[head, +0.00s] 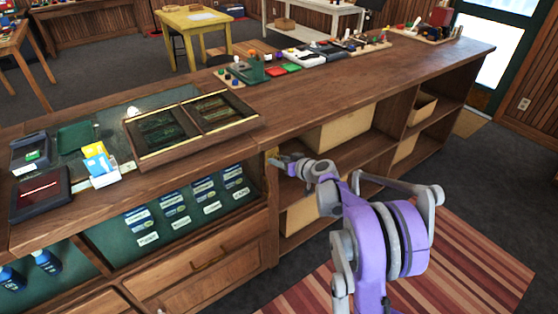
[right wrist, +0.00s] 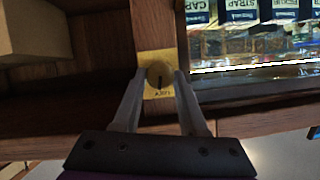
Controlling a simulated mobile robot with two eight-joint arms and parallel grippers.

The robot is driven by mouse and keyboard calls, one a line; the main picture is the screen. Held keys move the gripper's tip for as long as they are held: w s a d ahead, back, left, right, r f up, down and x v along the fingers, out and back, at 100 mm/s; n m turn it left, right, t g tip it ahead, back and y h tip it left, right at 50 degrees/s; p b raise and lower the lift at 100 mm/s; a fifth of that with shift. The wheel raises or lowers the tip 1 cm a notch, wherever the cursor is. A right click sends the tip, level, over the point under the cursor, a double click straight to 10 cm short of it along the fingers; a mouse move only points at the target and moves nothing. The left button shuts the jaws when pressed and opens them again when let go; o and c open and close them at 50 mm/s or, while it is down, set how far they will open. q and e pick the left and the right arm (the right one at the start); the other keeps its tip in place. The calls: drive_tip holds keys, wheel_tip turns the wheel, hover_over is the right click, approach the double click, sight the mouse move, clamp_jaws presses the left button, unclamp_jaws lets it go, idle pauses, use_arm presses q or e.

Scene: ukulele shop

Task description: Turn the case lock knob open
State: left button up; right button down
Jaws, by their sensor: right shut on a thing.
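The case lock knob (right wrist: 159,73) is a small round brass-coloured knob on a yellow plate (right wrist: 157,56), fixed to a wooden upright of the counter. A dark mark and small lettering show at the knob, too small to read surely. My right gripper (right wrist: 160,85) has one finger on each side of the knob and is shut on it. In the head view my right gripper (head: 274,160) reaches the upright beside the glass-fronted case (head: 185,205), and the plate (head: 271,153) shows just above it; the knob is hidden there. My left gripper is not in view.
Open shelves with a cardboard box (head: 340,130) lie right of the upright; a drawer (head: 205,265) is below the case. The wooden countertop (head: 310,100) holds two framed display trays (head: 190,127), a card holder (head: 104,178) and tools. A striped rug (head: 440,265) covers the floor.

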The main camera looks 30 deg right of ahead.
drive_tip(key=shift+d+f+m+t+y+b, duration=0.15)
drive_tip(key=shift+m+t+y+b, duration=0.65)
drive_tip(key=shift+m, duration=1.15)
drive_tip(key=shift+d+f+m+t+y+b, duration=0.15)
drive_tip(key=shift+m+y+b, duration=0.25)
drive_tip(key=shift+m+y, duration=1.2)
drive_tip(key=shift+d+f+m+t+y+b, duration=0.15)
drive_tip(key=shift+m+t+y+b, duration=0.35)
drive_tip(key=shift+m, duration=1.85)
drive_tip(key=shift+a, duration=0.1)
drive_tip(key=shift+c, duration=2.4)
unclamp_jaws()
drive_tip(key=v, duration=1.1)
